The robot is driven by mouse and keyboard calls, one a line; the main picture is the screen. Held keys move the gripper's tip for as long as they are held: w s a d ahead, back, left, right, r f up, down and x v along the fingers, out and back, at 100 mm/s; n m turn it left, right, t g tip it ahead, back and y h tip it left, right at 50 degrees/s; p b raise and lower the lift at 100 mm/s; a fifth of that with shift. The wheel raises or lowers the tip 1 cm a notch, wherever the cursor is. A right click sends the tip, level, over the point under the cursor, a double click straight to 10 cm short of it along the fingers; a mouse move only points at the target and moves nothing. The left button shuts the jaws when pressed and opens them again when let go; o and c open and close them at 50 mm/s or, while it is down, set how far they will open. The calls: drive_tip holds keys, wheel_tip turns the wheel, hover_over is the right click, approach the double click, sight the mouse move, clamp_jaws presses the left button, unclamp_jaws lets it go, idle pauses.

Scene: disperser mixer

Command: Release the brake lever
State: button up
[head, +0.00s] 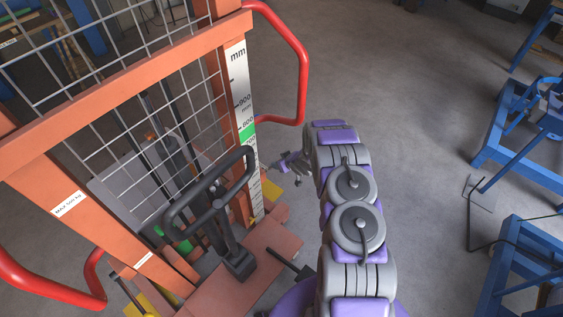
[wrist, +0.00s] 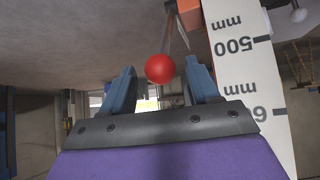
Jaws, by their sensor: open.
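A red ball knob (wrist: 160,69), which looks like the end of the brake lever, shows in the wrist view between the two blue fingers. A thin rod appears to run up behind it. My gripper (head: 284,166) is open, beside the orange lift frame in the head view. The fingers stand left and right of the knob with a gap on each side; I cannot tell how far beyond the tips it is. In the head view I cannot make out the knob near the gripper.
The white mm scale (wrist: 245,75) runs close along the right of the gripper in the wrist view. The orange frame (head: 120,70), black handle (head: 172,215) and red guard rail (head: 303,60) are left of my arm. Blue stands (head: 508,130) are at right, with open floor between.

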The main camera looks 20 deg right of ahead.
drive_tip(key=shift+s, duration=0.1)
drive_tip(key=p+v, duration=0.1)
drive_tip(key=v, duration=1.6)
drive_tip(key=s+r+m+g+h+b, duration=0.1)
drive_tip(key=s+r+g+h, duration=0.15)
drive_tip(key=s+r, duration=0.6)
drive_tip(key=s+r+m+g+h+b, duration=0.1)
drive_tip(key=s+r+m+g+h, duration=0.3)
drive_tip(key=r, duration=0.7)
drive_tip(key=s+a+r+g+y, duration=0.1)
drive_tip(key=s+a+r, duration=0.2)
drive_tip(key=s, duration=0.7)
drive_tip(key=s+a+r+n+g+y+b, duration=0.1)
drive_tip(key=s+a+r, duration=0.2)
drive_tip(key=s, duration=0.7)
drive_tip(key=s+a+r+g+y, duration=0.1)
drive_tip(key=s+a+r+y, duration=0.1)
drive_tip(key=s+a, duration=0.4)
drive_tip(key=s+r, duration=0.1)
drive_tip(key=s, duration=0.2)
drive_tip(key=shift+s+a+r+b, duration=0.25)
drive_tip(key=shift+s+a+b, duration=0.05)
drive_tip(key=shift+s+b, duration=0.1)
